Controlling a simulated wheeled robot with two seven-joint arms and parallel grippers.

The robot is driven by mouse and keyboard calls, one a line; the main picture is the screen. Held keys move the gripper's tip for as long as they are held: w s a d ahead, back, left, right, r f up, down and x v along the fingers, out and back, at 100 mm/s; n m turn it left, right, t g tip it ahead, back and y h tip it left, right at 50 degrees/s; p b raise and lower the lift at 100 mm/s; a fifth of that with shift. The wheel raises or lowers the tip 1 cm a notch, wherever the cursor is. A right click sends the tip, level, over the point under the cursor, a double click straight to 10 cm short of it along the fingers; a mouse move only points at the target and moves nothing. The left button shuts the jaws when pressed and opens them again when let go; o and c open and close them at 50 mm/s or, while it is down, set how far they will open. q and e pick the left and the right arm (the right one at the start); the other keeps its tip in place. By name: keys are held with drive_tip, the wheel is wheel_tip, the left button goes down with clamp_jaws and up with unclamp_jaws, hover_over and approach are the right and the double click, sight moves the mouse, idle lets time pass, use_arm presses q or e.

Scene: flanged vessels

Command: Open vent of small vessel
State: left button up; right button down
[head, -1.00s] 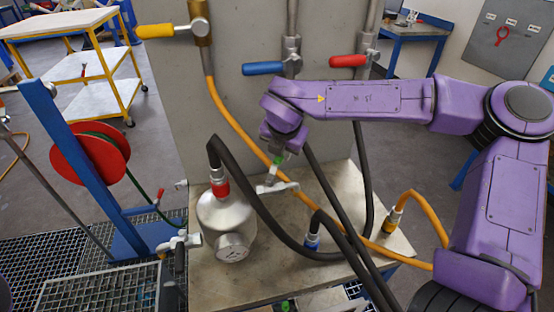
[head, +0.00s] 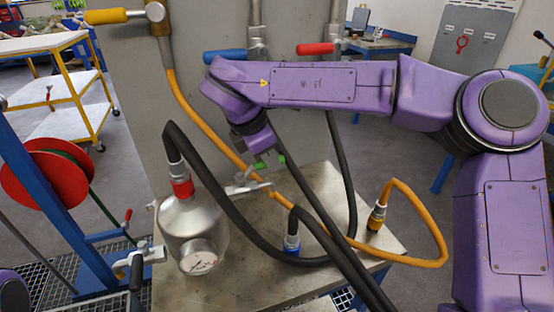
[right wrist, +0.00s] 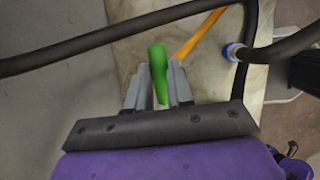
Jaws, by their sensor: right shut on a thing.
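A silver vessel (head: 206,218) with a round gauge (head: 198,257) on its front stands on the metal bench in the head view. A red collar (head: 182,188) joins a black hose to its top. A metal branch fitting (head: 248,188) sticks out to its right. My right gripper (head: 270,163) is above this fitting, shut on a green handle (head: 259,165), whose green shows on both sides of the fingers. In the right wrist view, the green handle (right wrist: 157,70) is between the grey fingers (right wrist: 155,92). Its joint to the fitting is hidden.
Black hoses (head: 228,205) and an orange hose (head: 415,263) cross the bench (head: 325,185) close to my right gripper. Blue (head: 225,56) and red (head: 315,49) handles sit on the upright panel behind. A red hose reel (head: 45,180) stands at left.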

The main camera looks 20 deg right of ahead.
drive_tip(key=shift+s+f+m+b, duration=0.1)
drive_tip(key=shift+s+m+b, duration=0.2)
drive_tip(key=shift+m, duration=0.1)
drive_tip(key=shift+g, duration=0.3)
drive_tip(key=c, duration=1)
unclamp_jaws()
drive_tip(key=v, duration=1)
drive_tip(key=shift+a+r, duration=0.2)
drive_tip(key=shift+r, duration=0.1)
drive_tip(key=shift+s, duration=0.1)
